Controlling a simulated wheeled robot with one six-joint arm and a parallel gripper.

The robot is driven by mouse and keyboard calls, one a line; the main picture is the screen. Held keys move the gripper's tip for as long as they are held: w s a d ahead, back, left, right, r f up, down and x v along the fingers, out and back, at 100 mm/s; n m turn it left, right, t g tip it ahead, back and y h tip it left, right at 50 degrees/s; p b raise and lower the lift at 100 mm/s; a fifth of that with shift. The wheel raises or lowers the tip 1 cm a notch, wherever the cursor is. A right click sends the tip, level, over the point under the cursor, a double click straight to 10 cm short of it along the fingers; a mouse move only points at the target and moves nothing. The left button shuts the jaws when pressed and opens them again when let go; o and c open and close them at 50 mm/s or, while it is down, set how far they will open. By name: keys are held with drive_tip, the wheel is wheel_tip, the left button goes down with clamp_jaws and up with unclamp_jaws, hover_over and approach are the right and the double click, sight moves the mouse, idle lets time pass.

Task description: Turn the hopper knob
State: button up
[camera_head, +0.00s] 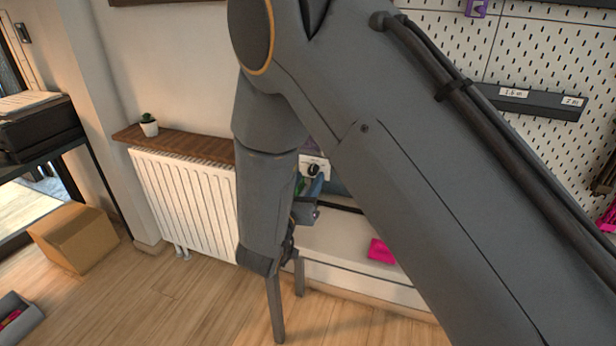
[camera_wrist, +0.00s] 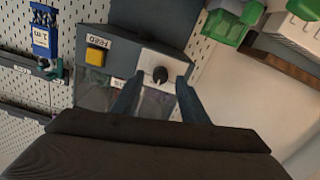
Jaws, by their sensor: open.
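The hopper knob (camera_wrist: 160,75) is a small round black knob on a white plate in the wrist view, upper centre. In the head view the knob (camera_head: 313,170) shows small beside my arm. My gripper (camera_wrist: 156,84) is open in the wrist view, with one dark finger on each side below the knob. The fingertips frame the knob in the picture; I cannot tell how close they are to it. In the head view my arm covers most of the hopper and part of my gripper (camera_head: 312,196).
A green bin (camera_wrist: 225,27) is at upper right. A pink item (camera_head: 381,251) lies on the white surface. A radiator (camera_head: 185,195) and a cardboard box (camera_head: 75,238) stand to the left.

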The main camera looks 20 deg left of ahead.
drive_tip(key=shift+w, duration=0.75)
clamp_jaws()
drive_tip(key=shift+m, duration=0.4)
drive_tip(key=m+b, duration=0.2)
drive_tip(key=m, duration=0.3)
drive_tip(key=shift+m+b, duration=0.3)
drive_tip(key=m+b, duration=0.3)
drive_tip(key=m, duration=0.2)
drive_tip(key=shift+a, duration=0.1)
drive_tip(key=shift+m, duration=0.4)
